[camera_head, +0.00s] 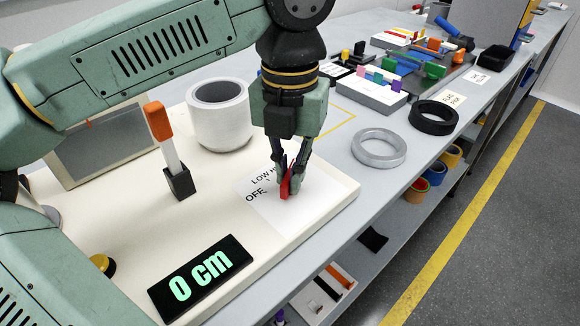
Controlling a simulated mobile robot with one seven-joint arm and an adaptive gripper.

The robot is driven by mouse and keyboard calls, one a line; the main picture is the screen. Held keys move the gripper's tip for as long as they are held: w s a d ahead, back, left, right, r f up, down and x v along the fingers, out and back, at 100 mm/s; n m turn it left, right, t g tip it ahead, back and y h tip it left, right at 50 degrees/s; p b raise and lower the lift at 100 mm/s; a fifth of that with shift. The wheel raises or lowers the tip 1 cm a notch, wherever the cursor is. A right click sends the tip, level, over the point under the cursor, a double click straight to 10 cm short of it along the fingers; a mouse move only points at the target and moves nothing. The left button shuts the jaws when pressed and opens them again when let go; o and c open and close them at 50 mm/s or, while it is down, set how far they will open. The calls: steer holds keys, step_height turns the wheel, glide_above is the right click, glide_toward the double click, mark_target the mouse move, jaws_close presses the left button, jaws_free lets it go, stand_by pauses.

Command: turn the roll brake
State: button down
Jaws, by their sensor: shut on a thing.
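My gripper (289,180) points down and is shut on a red knob (285,190) at the right part of the cream board (330,205). The knob stands over a white label plate (268,210) printed "OFF" and "LOW", with more letters partly hidden by my fingers. My fingers cover much of the knob, so its exact pointing direction is hard to tell. A lever with an orange grip (158,121) stands upright, slightly tilted, in a black base to the left, apart from my gripper. I cannot tell from lettering which part is the roll brake.
A display (200,277) reads "0 cm" at the front of the board. A white cylinder (219,117) stands behind the knob. A grey ring (378,148) and black ring (433,117) lie to the right. Blocks and trays (408,65) fill the bench's far end.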

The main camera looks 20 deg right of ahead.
stand_by(0.3)
steer(key=c, duration=1.7)
jaws_free()
step_height(320, 180, up, 12)
steer(key=shift+r, duration=0.1)
